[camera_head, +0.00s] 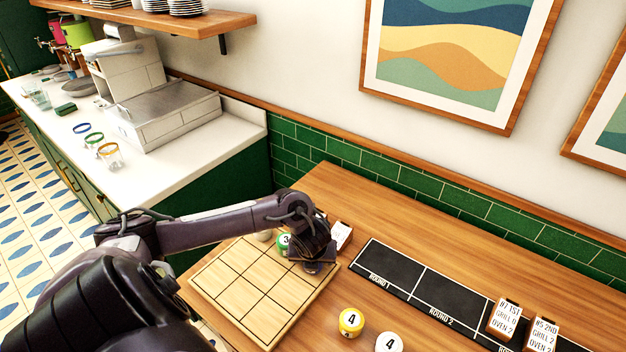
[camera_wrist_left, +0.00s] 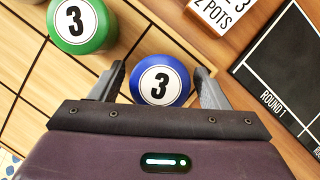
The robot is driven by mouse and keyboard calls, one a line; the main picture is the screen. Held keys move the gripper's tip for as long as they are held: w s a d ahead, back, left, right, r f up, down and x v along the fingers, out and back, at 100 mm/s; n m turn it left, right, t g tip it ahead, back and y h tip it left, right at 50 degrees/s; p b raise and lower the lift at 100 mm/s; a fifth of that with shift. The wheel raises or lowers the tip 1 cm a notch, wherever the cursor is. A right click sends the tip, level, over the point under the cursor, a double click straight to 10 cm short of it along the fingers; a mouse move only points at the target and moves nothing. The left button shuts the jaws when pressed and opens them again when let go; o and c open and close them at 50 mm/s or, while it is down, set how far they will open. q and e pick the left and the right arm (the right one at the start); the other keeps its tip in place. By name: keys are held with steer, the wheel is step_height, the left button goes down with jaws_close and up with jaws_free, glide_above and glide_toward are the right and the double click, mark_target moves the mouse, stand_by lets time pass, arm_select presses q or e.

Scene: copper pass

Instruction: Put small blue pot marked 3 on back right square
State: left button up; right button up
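The small blue pot marked 3 (camera_wrist_left: 160,80) shows in the left wrist view between the two fingers of my left gripper (camera_wrist_left: 158,82). Gaps show on both sides of it, so the fingers are open around it. It appears to stand on the wooden grid board (camera_wrist_left: 22,75), at the board's edge near the ticket. In the head view my left gripper (camera_head: 320,264) is over the right corner of the board (camera_head: 226,283) and hides the blue pot. A green pot marked 3 (camera_head: 283,243) stands beside it; it also shows in the left wrist view (camera_wrist_left: 80,24). My right gripper is not in view.
A white ticket (camera_head: 342,235) stands just beyond the board. Right of it are the black round strip (camera_head: 408,283), a yellow pot marked 4 (camera_head: 351,322), a white pot marked 4 (camera_head: 388,343) and more tickets (camera_head: 504,318).

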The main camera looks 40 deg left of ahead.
arm_select(q)
steer(key=shift+r, duration=0.2)
steer(key=p+v, duration=0.4)
steer(key=v, duration=0.8)
steer(key=shift+p, duration=0.35)
